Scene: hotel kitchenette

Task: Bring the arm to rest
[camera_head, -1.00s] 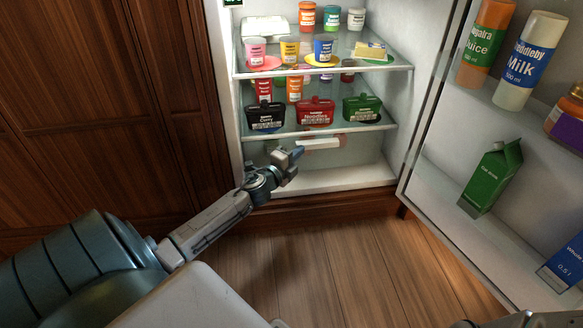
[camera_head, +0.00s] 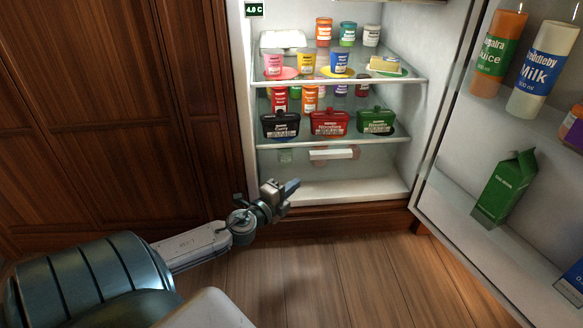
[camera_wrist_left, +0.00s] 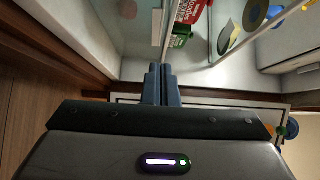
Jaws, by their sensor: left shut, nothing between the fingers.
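My left gripper (camera_head: 291,186) is in the head view at the lower front of the open fridge, just before its bottom compartment. Its blue fingers are together with nothing between them. In the left wrist view the two fingers (camera_wrist_left: 161,84) also lie side by side, pointing toward the fridge interior. My left arm comes in from the lower left. My right gripper does not show.
The open fridge has glass shelves with a black tub (camera_head: 281,125), a red tub (camera_head: 329,122) and a green tub (camera_head: 376,121). The open door at right holds a milk bottle (camera_head: 541,70) and a green carton (camera_head: 505,187). Wooden floor (camera_head: 330,270) in front is clear.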

